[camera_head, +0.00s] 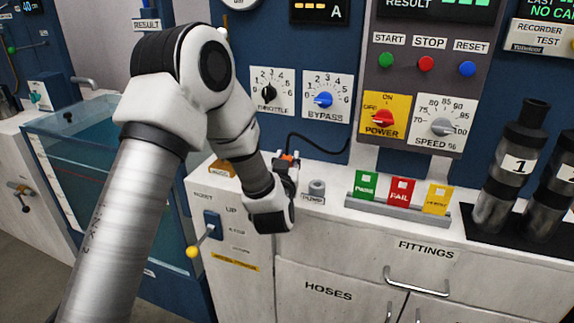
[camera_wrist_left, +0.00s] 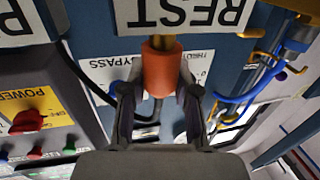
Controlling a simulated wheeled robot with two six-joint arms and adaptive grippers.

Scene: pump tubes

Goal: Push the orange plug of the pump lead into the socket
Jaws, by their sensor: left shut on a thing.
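The orange plug (camera_wrist_left: 160,70) sits between the two fingers of my left gripper (camera_wrist_left: 159,95) in the left wrist view. A tan end of the plug points up toward the upside-down REST label. In the head view only a small bit of the orange plug (camera_head: 289,157) shows at my left gripper (camera_head: 287,168), above the white bench top. The black pump lead (camera_head: 318,146) arcs behind it against the blue panel. The grey round socket (camera_head: 317,186), with a PUMP label in front, stands to the right of the gripper, apart from the plug. My right gripper is out of view.
A rack with green, red and yellow blocks (camera_head: 401,190) stands right of the socket. Dark cylinders (camera_head: 513,160) stand farther right. The panel with the BYPASS knob (camera_head: 323,99) rises behind. A water tank (camera_head: 80,150) is at left.

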